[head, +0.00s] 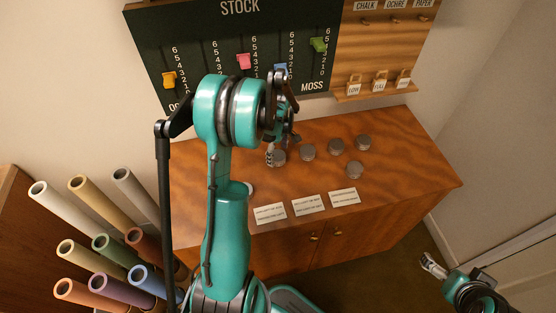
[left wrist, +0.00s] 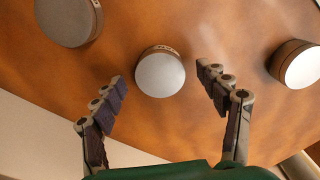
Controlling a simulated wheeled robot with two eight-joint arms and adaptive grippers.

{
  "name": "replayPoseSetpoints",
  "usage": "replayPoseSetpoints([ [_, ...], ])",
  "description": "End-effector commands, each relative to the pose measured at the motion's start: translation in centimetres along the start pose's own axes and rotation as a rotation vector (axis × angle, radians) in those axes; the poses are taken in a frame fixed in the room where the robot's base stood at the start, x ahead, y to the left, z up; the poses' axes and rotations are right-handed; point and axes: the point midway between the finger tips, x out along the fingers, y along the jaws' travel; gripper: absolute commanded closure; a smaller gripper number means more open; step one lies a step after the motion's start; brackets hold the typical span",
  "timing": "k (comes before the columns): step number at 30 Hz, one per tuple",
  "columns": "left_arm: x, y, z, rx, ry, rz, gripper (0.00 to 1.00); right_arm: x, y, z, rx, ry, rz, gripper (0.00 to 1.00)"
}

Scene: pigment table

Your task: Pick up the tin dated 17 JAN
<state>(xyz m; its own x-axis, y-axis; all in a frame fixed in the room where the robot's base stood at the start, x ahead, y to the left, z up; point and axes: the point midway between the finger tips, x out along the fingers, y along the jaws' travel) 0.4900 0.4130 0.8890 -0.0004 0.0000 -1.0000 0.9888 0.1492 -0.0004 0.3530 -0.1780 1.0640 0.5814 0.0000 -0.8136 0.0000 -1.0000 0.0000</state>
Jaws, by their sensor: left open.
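Several round tins with grey lids stand on the wooden cabinet top. In the head view they include a left tin (head: 307,152), a middle tin (head: 336,146), a far right tin (head: 361,142) and a front tin (head: 355,170). Another tin (head: 279,157) is partly hidden by my left gripper (head: 271,154). In the left wrist view my open, empty fingers (left wrist: 162,82) frame one tin (left wrist: 160,72), which lies beyond the fingertips. Small marks on its side are unreadable, so I cannot tell which tin is dated 17 JAN. My right gripper (head: 432,265) is low at the right, away from the cabinet.
Three white cards (head: 308,205) lie along the front of the cabinet top (head: 400,180). A dark STOCK board (head: 215,35) and a shelf with small tags (head: 375,92) are behind. Rolled tubes (head: 90,240) stand at the left. The right of the top is clear.

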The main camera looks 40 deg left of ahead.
Motion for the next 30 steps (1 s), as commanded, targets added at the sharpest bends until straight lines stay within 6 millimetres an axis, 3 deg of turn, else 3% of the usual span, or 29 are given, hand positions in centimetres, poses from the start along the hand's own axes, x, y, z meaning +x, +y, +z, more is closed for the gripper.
replayPoseSetpoints([
  [7, 0.4, 0.0, 0.0, 0.000, 0.000, 0.000, 0.26, 0.1, 0.0, 0.0, 0.000, 0.000, 0.000, 0.00],
  [13, 0.3, 0.0, 0.0, 0.000, 0.000, 0.000, 0.78, 0.1, 0.0, 0.0, 0.000, 0.000, 0.000, 0.00],
  [14, 0.3, 0.0, 0.0, 0.000, 0.000, 0.000, 0.81, 0.1, 0.0, 0.0, 0.000, 0.000, 0.000, 0.00],
  [24, 0.1, 0.0, 0.0, 0.000, 0.000, 0.000, 0.81, 0.0, 0.0, 0.0, 0.000, 0.000, 0.000, 0.00],
  [30, -1.8, 0.0, 0.0, 0.000, 0.000, 0.000, 0.81, -0.6, 0.0, -0.5, 0.000, 0.000, 0.000, 0.00],
])
